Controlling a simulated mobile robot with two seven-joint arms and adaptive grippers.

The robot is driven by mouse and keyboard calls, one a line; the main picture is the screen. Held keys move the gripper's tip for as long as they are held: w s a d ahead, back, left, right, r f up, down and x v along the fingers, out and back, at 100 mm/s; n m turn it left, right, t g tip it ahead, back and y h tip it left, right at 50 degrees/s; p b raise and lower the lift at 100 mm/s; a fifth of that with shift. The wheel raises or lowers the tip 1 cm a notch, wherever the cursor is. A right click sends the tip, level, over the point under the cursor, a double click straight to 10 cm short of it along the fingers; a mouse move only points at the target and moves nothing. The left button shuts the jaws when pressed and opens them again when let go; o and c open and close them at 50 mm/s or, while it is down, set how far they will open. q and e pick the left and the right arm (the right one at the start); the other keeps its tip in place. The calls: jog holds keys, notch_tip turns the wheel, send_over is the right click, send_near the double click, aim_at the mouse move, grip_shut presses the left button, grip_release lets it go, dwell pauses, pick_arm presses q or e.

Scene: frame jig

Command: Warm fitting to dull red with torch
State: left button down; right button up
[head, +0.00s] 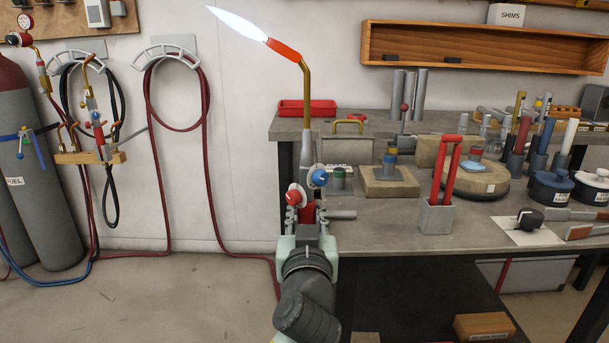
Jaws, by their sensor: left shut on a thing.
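My left gripper (307,216) is shut on the torch (311,150) and holds it upright at the left front of the bench. The torch has a grey body, red and blue knobs, and a brass neck ending in a red tip. A long white-blue flame (236,25) points up and left, toward the bare wall, away from the bench parts. A small banded fitting (390,161) stands on a tan block (390,187). Another small banded piece (474,160) stands on a block on a round turntable. I cannot tell which is the task's fitting. Neither visibly glows.
A wooden shelf (480,48) hangs above. Gas cylinders (38,185) and hoses (149,110) are at left.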

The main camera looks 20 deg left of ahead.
aim_at(307, 170)
pick_arm(q)
jog(key=shift+r, duration=0.25)
jog(key=shift+r+p, duration=1.3)
jog(key=shift+r, duration=0.1)
jog(key=shift+r+p, duration=0.5)
jog(key=shift+r, duration=2.2)
jog(key=b+v, duration=0.1)
jog(key=v, duration=0.7)
jog(key=shift+d+f, duration=0.1)
jog(key=shift+f, duration=0.1)
